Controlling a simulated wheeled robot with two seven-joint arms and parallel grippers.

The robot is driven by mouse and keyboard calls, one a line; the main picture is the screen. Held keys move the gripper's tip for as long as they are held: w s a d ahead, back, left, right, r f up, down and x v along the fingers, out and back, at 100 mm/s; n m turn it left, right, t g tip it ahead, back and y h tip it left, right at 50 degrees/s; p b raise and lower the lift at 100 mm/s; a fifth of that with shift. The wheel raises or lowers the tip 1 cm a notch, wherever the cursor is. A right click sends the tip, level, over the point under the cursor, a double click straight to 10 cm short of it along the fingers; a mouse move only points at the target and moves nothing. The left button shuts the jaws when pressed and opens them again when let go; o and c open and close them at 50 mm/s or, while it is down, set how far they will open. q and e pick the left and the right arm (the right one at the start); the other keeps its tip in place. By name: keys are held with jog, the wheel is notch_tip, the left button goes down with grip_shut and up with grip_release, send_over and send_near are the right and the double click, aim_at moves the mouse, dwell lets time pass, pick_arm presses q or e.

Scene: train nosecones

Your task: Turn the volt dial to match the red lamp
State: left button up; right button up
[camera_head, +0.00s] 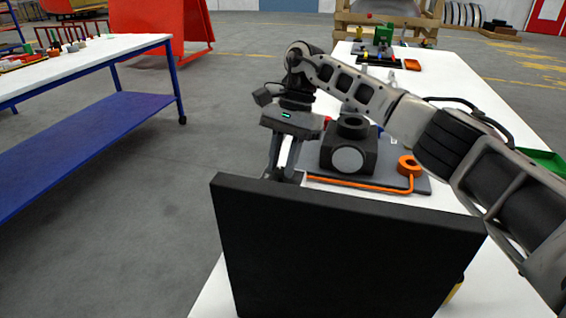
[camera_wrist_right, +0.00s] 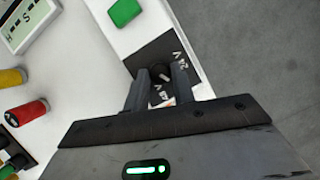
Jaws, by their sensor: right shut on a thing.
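The volt dial (camera_wrist_right: 160,72) is a small dark knob on a dark plate (camera_wrist_right: 146,53) with white voltage marks, one reading 24V; the other is partly hidden. My right gripper (camera_wrist_right: 158,84) is shut on the dial, one finger on each side. In the head view my right gripper (camera_head: 283,172) reaches down behind a large black panel (camera_head: 345,250), which hides the dial. A red cylinder (camera_wrist_right: 26,113) lies left of the dial in the right wrist view; I cannot tell if it is the red lamp or whether it is lit. My left gripper is not in view.
A yellow cylinder (camera_wrist_right: 12,77), a green block (camera_wrist_right: 125,11) and a lettered display (camera_wrist_right: 30,24) are near the dial. Behind the black panel stands a dark block fixture (camera_head: 348,150) with an orange strip (camera_head: 355,185). A blue-framed table (camera_head: 85,100) stands left across open floor.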

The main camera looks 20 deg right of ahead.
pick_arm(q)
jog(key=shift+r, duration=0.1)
pick_arm(e)
jog(key=shift+w+r+n, duration=0.1)
jog(key=shift+r+n, duration=0.05)
jog(key=shift+n, duration=0.25)
jog(key=o, duration=0.9)
jog(key=shift+o, duration=0.4)
